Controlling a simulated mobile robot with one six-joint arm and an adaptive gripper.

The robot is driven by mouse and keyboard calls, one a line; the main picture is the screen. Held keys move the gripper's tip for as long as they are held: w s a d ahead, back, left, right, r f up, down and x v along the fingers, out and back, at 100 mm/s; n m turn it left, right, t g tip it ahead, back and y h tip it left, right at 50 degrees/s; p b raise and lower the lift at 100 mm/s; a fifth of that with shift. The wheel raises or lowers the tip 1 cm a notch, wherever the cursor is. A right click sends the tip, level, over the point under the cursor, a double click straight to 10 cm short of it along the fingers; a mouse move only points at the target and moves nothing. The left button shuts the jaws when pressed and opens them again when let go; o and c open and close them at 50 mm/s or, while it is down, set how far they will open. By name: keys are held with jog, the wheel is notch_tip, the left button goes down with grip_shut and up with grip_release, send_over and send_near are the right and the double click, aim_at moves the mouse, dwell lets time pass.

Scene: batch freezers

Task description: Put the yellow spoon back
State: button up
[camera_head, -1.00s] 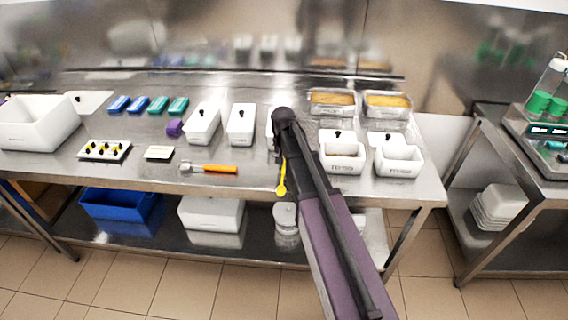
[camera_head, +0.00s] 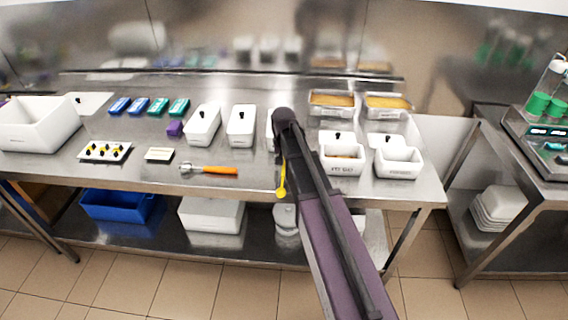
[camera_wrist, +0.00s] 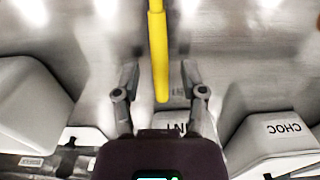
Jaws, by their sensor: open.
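The yellow spoon (camera_head: 282,186) shows in the head view at the front edge of the steel table, its rounded end low and its upper part hidden behind my arm. In the wrist view its yellow handle (camera_wrist: 158,45) runs down from the top edge and ends between my fingers. My gripper (camera_wrist: 158,75) is open, with one finger on each side of the handle and a visible gap to both. I cannot tell whether the spoon rests on anything. In the head view my arm hides the gripper.
White tubs stand on the steel table (camera_head: 255,178), including one marked CHOC (camera_wrist: 280,135) in the wrist view. An orange-handled tool (camera_head: 210,170) lies near the front edge on the left. Two labelled white tubs (camera_head: 343,168) stand right of my arm. Bare steel shows near the front edge.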

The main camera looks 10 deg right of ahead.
notch_tip(320, 180, up, 12)
jog(key=p, duration=1.1)
jog(key=shift+f, duration=0.25)
jog(key=shift+a, duration=0.1)
jog(key=s+n, duration=0.3)
jog(key=s, duration=1.6)
jog(key=shift+s+a+n, duration=0.15)
jog(key=shift+a+n, duration=0.15)
jog(key=shift+a, duration=0.15)
